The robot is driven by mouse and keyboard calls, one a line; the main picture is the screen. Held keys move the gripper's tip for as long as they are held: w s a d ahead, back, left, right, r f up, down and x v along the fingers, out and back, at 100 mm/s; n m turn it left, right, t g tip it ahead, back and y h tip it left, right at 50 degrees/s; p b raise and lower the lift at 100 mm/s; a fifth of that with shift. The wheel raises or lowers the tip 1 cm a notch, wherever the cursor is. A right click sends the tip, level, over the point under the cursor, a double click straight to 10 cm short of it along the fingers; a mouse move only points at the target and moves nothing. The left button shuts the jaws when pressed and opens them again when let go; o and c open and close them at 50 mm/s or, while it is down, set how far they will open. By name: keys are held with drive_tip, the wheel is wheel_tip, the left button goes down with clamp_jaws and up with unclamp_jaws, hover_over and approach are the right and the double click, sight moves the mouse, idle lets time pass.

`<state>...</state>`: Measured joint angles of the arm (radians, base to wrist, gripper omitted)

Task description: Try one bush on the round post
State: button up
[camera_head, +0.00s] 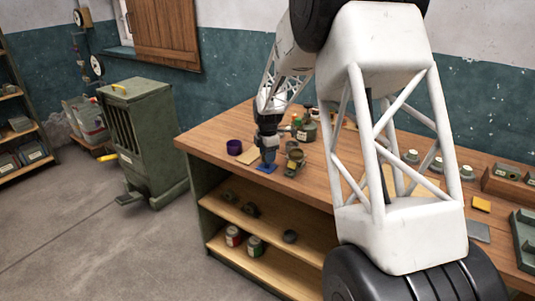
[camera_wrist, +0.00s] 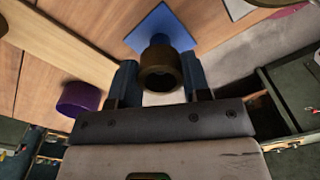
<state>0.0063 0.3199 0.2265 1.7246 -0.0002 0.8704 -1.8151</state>
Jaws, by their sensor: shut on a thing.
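My gripper (camera_wrist: 160,82) is shut on a dark bronze ring-shaped bush (camera_wrist: 160,72), with one blue-grey finger on each side of it. A blue square plate (camera_wrist: 172,22) lies beyond the bush in the wrist view. In the head view my gripper (camera_head: 268,154) points down over the blue plate (camera_head: 266,169) near the bench's front edge, and the bush cannot be made out there.
A purple cup (camera_head: 234,147) stands left of my gripper on the wooden bench (camera_head: 205,136). A small brassy-topped item (camera_head: 294,158) and a dark green can (camera_head: 307,131) stand close on the right. Shelves below hold tins (camera_head: 233,236). A green cabinet (camera_head: 145,140) stands left.

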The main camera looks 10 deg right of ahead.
drive_tip(key=shift+f, duration=0.3)
idle(0.5)
drive_tip(key=o, duration=1.1)
drive_tip(key=shift+r, duration=0.1)
drive_tip(key=shift+r, duration=3.8)
drive_tip(key=shift+r, duration=0.1)
